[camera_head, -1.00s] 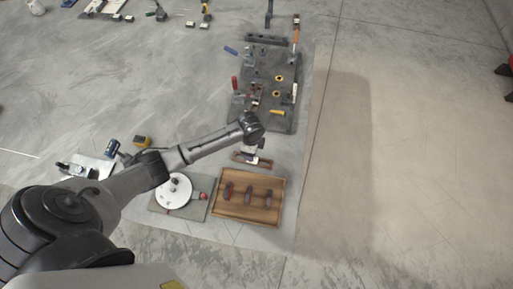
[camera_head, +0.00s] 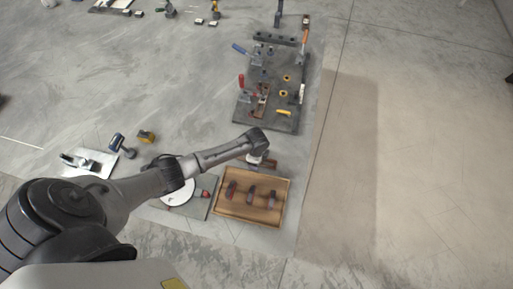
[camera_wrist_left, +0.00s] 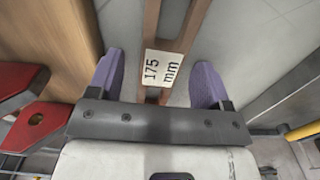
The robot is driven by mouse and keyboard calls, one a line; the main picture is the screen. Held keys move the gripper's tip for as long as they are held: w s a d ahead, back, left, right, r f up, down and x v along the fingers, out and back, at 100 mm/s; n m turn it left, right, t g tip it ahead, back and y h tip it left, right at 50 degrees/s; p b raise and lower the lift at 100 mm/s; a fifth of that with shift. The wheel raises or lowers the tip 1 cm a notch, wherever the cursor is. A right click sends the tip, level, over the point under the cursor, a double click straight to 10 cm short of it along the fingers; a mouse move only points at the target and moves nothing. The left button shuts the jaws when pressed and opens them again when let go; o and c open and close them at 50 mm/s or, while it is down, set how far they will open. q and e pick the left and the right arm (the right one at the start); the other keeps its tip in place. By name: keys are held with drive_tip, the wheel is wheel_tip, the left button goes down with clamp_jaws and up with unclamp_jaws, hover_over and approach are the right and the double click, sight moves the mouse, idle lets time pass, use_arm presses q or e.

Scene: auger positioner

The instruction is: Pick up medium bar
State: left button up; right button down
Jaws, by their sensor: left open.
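A brown slotted bar (camera_wrist_left: 151,28) with a white label reading "175 mm" runs between the fingers in the left wrist view. In the head view the bar (camera_head: 270,165) lies just beyond the far edge of the wooden tray, partly covered by my wrist. My left gripper (camera_wrist_left: 157,80) has purple fingertips, one on each side of the bar, with a visible gap to it on both sides. It is open and empty. In the head view my left gripper (camera_head: 257,160) is largely hidden under the wrist, over the bar. My right gripper does not show.
The wooden tray (camera_head: 221,205) holds three dark pieces. A dark fixture board (camera_head: 262,120) with clamps stands farther back. A round white disc (camera_head: 178,192) on a grey plate sits left of the tray. Red parts (camera_wrist_left: 35,115) are close on the left in the wrist view.

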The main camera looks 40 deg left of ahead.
use_arm(q)
drive_tip(key=shift+f, duration=0.1)
drive_tip(key=c, duration=1.3)
clamp_jaws()
